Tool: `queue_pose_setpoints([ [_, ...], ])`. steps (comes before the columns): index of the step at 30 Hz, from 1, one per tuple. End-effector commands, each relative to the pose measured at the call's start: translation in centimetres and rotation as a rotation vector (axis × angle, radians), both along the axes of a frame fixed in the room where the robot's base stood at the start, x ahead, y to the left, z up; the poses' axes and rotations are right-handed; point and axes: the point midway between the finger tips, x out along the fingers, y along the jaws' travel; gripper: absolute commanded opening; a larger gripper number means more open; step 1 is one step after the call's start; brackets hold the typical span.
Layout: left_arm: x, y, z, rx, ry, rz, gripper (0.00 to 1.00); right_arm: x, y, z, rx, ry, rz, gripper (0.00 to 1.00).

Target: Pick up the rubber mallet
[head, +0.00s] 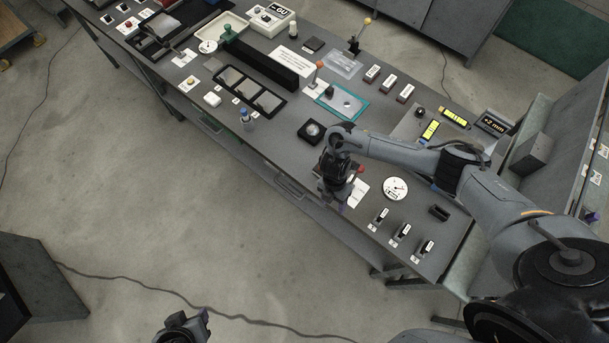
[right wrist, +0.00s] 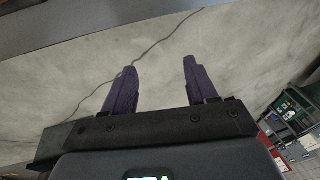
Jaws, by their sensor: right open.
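I cannot make out a rubber mallet in either view. My right gripper (head: 333,198) is at the front edge of the grey bench, pointing down. In the right wrist view its two purple fingers (right wrist: 160,78) are apart, with nothing between them but floor behind. A small red thing (head: 361,168) shows just beside the right gripper, partly hidden; I cannot tell what it is. A dark part, seemingly my left gripper (head: 184,328), shows at the bottom edge of the head view; its fingers are not clear.
The long bench (head: 290,160) carries a round dial (head: 395,188), several small switches (head: 401,231), a black box with a dome (head: 311,131), a teal-framed panel (head: 342,102) and a black tray (head: 250,92). Open floor lies in front. A cable (head: 200,308) crosses it.

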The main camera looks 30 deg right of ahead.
Motion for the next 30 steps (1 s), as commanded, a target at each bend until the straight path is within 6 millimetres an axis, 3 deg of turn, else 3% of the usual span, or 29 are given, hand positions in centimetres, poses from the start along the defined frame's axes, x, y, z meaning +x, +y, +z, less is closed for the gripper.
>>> queue_pose_setpoints([
  [1, 0.0, -0.1, -0.2, -0.002, 0.0, 0.0, 0.43, 3.0, -2.2, 1.5, -0.04, -0.045, -0.009, 0.57],
  [3, 0.0, -0.1, -0.4, -0.002, 0.0, 0.001, 0.43, 6.0, -4.0, 3.5, -0.073, -0.098, -0.019, 0.57],
  [6, 0.0, -0.1, -0.5, -0.005, 0.0, 0.002, 0.43, 9.5, -5.4, 6.3, -0.095, -0.168, -0.026, 0.57],
  [10, 0.0, -0.4, -0.6, -0.01, 0.001, 0.003, 0.43, 12.4, -6.1, 8.9, -0.102, -0.229, -0.036, 0.57],
  [13, 0.0, -0.4, -1.1, -0.014, 0.0, 0.005, 0.43, 13.4, -6.0, 9.1, -0.099, -0.249, -0.038, 0.57],
  [21, 0.0, -0.3, -3.2, -0.01, 0.0, 0.003, 0.43, 13.7, -5.9, 5.6, -0.098, -0.255, -0.039, 0.57],
  [30, 0.0, 0.0, -4.1, 0.001, 0.001, -0.003, 0.43, 13.7, -5.9, 3.9, -0.098, -0.255, -0.038, 0.57],
])
